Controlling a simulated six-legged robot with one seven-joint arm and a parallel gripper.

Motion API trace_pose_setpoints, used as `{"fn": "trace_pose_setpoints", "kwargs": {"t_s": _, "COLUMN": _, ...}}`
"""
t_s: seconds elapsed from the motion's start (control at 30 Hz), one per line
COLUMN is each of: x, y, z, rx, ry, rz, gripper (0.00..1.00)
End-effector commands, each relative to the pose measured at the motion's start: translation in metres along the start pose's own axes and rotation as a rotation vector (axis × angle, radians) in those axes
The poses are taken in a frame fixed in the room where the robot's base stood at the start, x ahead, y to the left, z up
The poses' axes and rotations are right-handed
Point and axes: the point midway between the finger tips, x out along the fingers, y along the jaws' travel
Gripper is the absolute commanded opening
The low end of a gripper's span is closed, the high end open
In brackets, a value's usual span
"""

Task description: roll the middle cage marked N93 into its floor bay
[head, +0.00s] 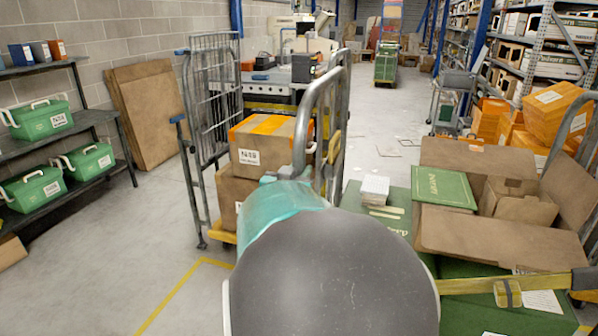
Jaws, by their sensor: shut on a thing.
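A grey tubular roll cage (326,104) stands in the middle of the head view, with brown cartons (262,145) stacked inside and a yellow base low down. Its mesh side gate (212,88) stands at the left. A carton label shows, but I cannot read N93 on the cage. My gripper (285,178) is at the cage's near upright tube, shut on it; my teal and grey arm hides most of the jaws. A yellow floor line (178,293) forms a corner on the floor left of my arm. I cannot tell whose bay it marks.
A dark shelf (98,118) with green cases is at the left, beside leaning cardboard (146,112). Green and open cartons (470,248) crowd the right, with a yellow bar across. A workbench stands behind the cage. The aisle (385,125) beyond has scattered papers.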

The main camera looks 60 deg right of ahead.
Motion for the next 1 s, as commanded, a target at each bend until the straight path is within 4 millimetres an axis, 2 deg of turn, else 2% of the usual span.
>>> {"fn": "trace_pose_setpoints", "kwargs": {"t_s": 0.63, "x": 0.001, "y": -0.0004, "z": -0.0011, "rx": 0.0, "ry": 0.002, "rz": -0.001, "gripper": 0.0}}
{"fn": "trace_pose_setpoints", "kwargs": {"t_s": 0.67, "x": 0.0008, "y": -0.0004, "z": -0.0011, "rx": 0.0, "ry": 0.002, "rz": -0.001, "gripper": 0.33}}
{"fn": "trace_pose_setpoints", "kwargs": {"t_s": 0.73, "x": 0.0004, "y": -0.0004, "z": -0.0009, "rx": 0.0, "ry": 0.002, "rz": -0.001, "gripper": 0.47}}
{"fn": "trace_pose_setpoints", "kwargs": {"t_s": 0.77, "x": 0.0002, "y": -0.0004, "z": -0.0008, "rx": 0.0, "ry": 0.002, "rz": -0.001, "gripper": 0.49}}
{"fn": "trace_pose_setpoints", "kwargs": {"t_s": 1.0, "x": -0.0014, "y": -0.0004, "z": -0.0006, "rx": 0.0, "ry": 0.001, "rz": -0.001, "gripper": 0.49}}
